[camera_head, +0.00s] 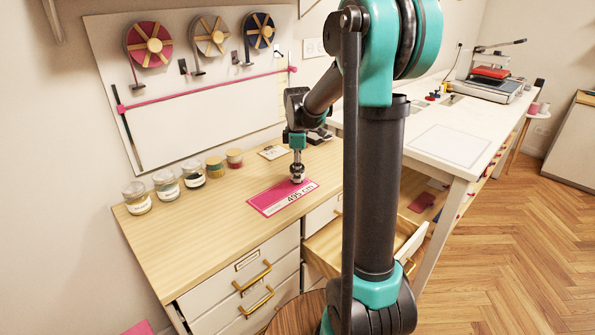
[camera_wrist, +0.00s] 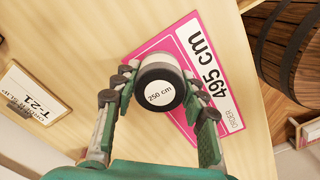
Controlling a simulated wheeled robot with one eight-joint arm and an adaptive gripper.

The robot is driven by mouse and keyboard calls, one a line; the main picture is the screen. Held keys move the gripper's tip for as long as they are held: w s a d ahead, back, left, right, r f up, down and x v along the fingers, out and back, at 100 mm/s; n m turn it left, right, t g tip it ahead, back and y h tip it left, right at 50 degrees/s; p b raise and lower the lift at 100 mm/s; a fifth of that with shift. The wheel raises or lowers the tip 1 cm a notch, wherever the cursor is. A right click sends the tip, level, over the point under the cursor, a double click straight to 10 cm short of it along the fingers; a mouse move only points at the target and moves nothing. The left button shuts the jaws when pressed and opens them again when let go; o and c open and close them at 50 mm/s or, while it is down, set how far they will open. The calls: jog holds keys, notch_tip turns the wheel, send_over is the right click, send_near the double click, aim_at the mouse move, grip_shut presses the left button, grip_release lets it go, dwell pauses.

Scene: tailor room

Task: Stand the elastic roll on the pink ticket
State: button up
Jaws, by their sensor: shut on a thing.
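The pink ticket (camera_head: 270,203) lies flat on the wooden cabinet top and reads 495 cm. It also shows in the wrist view (camera_wrist: 207,63), partly covered by the roll and a finger. The elastic roll (camera_wrist: 160,94) is upright, with a dark rim and a white top label reading 250 cm. My gripper (camera_head: 297,164) is shut on the roll, one finger on each side in the wrist view. In the head view the roll (camera_head: 297,176) is at the ticket's far right part. I cannot tell whether its base touches the ticket.
Several lidded jars (camera_head: 167,185) line the cabinet's back left. A pale card (camera_head: 273,152) marked T-21 lies behind the ticket. A drawer (camera_head: 405,243) stands open at the right. Wall reels (camera_head: 149,45) hang above. The cabinet top left of the ticket is clear.

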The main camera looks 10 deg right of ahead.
jog(key=shift+f, duration=0.1)
jog(key=o, duration=1.1)
jog(key=r, duration=1.1)
jog(key=shift+s+d+r, duration=0.1)
jog(key=shift+s+r, duration=0.2)
jog(key=shift+r, duration=0.05)
jog(key=s+f+m, duration=0.2)
jog(key=s+f, duration=0.1)
jog(key=s+d+f+m+t, duration=0.1)
jog(key=s+f+m, duration=0.2)
jog(key=s, duration=0.1)
jog(key=s+d+f+m+t, duration=0.1)
jog(key=s+f+m, duration=0.2)
jog(key=s, duration=0.1)
jog(key=shift+d+f, duration=0.2)
jog(key=shift+f, duration=0.1)
jog(key=s+f+m, duration=0.2)
jog(key=s+f, duration=0.1)
jog(key=s, duration=0.1)
jog(key=s+d+f+m+t, duration=0.1)
jog(key=s+f+m, duration=0.2)
jog(key=s, duration=0.1)
jog(key=s+f+m+t, duration=0.1)
jog(key=s+f+m, duration=0.1)
jog(key=s+f, duration=0.1)
jog(key=shift+s+d+f+m, duration=0.25)
jog(key=shift+s+f+m, duration=0.15)
jog(key=shift+s, duration=0.35)
